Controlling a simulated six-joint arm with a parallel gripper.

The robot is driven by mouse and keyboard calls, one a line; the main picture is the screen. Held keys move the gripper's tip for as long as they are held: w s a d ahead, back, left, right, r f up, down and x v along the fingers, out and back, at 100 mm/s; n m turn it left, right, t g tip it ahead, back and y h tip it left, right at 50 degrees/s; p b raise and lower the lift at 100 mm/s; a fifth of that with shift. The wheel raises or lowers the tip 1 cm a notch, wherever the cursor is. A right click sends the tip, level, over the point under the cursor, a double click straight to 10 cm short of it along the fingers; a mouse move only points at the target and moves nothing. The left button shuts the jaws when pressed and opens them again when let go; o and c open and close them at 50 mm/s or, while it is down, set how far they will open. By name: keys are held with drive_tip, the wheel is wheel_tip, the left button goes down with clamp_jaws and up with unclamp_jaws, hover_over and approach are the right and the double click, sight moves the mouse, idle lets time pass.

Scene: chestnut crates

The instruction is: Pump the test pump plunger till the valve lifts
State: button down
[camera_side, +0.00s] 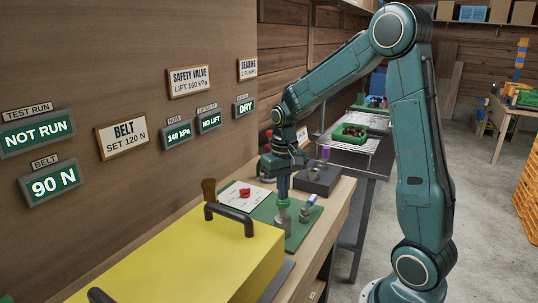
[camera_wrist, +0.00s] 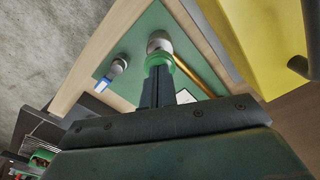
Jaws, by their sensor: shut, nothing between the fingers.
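The test pump, a grey-silver cylinder (camera_side: 282,219) with a green plunger cap (camera_side: 283,202), stands upright on a green mat (camera_side: 262,210). In the wrist view the cylinder (camera_wrist: 160,43) and cap (camera_wrist: 158,61) are straight ahead of my fingers. My gripper (camera_side: 283,192) points down over the cap, shut and empty, its tips at the cap; I cannot tell whether they press on it. A small silver fitting with a blue tag (camera_side: 309,203), possibly the valve, stands right of the pump. The wall display (camera_side: 178,134) reads 140 kPa; another (camera_side: 209,121) reads NO LIFT.
A yellow cover (camera_side: 200,262) with a black handle (camera_side: 230,212) fills the near bench. A brush (camera_side: 209,190), a white sheet with a red item (camera_side: 245,193) and a dark block (camera_side: 318,178) are close by. The safety valve sign (camera_side: 188,81) reads LIFT 160 kPa.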

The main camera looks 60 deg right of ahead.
drive_tip(key=shift+f, duration=1.85)
drive_tip(key=shift+r, duration=3.85)
drive_tip(key=shift+s+a+r, duration=0.15)
drive_tip(key=shift+a+r, duration=0.2)
drive_tip(key=s+a+r+n+t, duration=0.2)
drive_tip(key=s+a+r+n, duration=0.1)
drive_tip(key=s+a, duration=0.3)
drive_tip(key=s+a+r+n+t, duration=0.3)
drive_tip(key=s+a, duration=0.4)
drive_tip(key=s, duration=0.3)
drive_tip(key=shift+a+r+t, duration=0.15)
drive_tip(key=shift+r+t, duration=0.15)
drive_tip(key=shift+r, duration=0.4)
